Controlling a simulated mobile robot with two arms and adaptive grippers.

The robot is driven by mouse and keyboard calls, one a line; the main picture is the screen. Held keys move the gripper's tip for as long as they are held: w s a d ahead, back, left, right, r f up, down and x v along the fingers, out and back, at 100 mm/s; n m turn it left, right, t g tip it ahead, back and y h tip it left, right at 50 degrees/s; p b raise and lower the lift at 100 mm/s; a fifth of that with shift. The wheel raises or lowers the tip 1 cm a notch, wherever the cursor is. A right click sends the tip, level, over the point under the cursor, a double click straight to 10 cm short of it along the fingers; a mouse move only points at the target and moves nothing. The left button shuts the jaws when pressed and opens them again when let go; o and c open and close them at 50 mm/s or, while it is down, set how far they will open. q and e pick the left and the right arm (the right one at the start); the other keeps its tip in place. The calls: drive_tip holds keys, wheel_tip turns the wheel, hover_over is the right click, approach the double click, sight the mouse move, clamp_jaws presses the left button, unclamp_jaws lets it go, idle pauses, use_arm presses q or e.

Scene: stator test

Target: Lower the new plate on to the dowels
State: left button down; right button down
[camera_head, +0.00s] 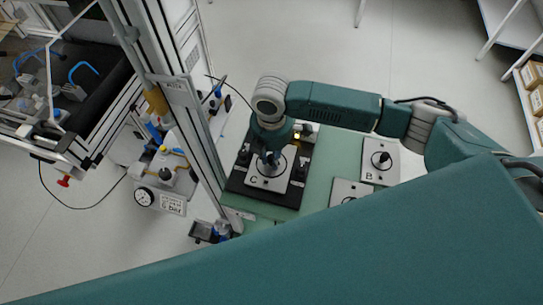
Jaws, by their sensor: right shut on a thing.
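A light grey plate marked C (256,180) is over the dark fixture base (235,187) on the green bench top. My right gripper (268,160) points down at the middle of plate C and is shut on it, apparently by its central post. The plate looks roughly lined up with the base. From above I cannot tell whether it rests on the base or hangs just over it. The dowels cannot be made out. My left gripper is not in view.
Plate B (370,176) with a black knob lies on the bench at right. Another plate (343,188) beside it is partly hidden by my teal body. A metal frame post (190,110) stands close left of the base.

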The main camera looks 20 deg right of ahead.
drive_tip(key=shift+f, duration=0.4)
idle(0.4)
drive_tip(key=c, duration=1.6)
unclamp_jaws()
drive_tip(key=shift+o, duration=0.4)
drive_tip(key=shift+f, duration=0.15)
wheel_tip(320, 180, up, 12)
